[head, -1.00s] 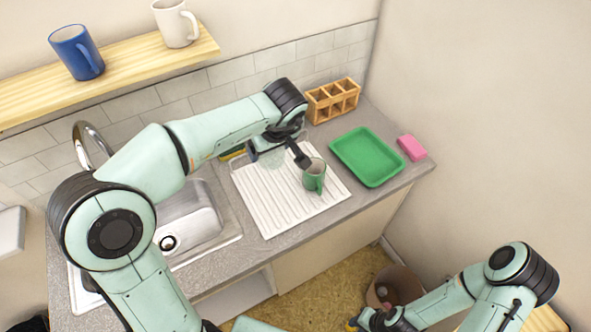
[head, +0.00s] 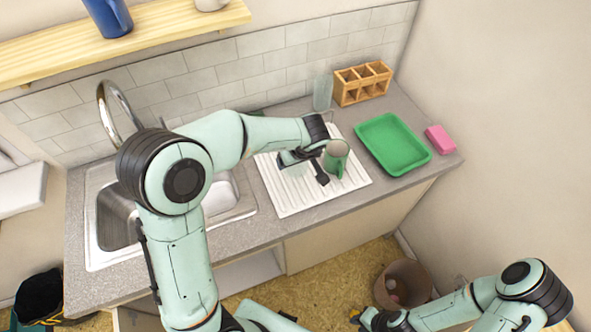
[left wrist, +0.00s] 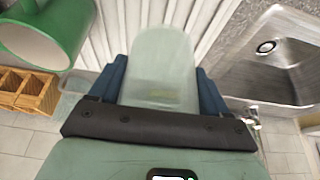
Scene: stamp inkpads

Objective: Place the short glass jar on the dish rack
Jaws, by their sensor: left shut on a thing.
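The short glass jar (left wrist: 160,65) is clear and pale, held between the blue fingers of my left gripper (left wrist: 160,85) in the left wrist view. In the head view my left gripper (head: 293,158) is over the white ribbed dish rack (head: 293,200), left of the green mug, and the arm partly hides it. The jar is hard to make out there, and I cannot tell whether it touches the rack. My right gripper (head: 362,317) is low at the bottom, away from the counter; its jaws are too small to read.
A green mug (head: 337,158) stands on the rack, close to my left gripper. Behind are a tall glass (head: 322,93) and a wooden divided box (head: 362,83). A green tray (head: 393,143) and pink sponge (head: 440,139) lie right. The sink (head: 117,222) is left.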

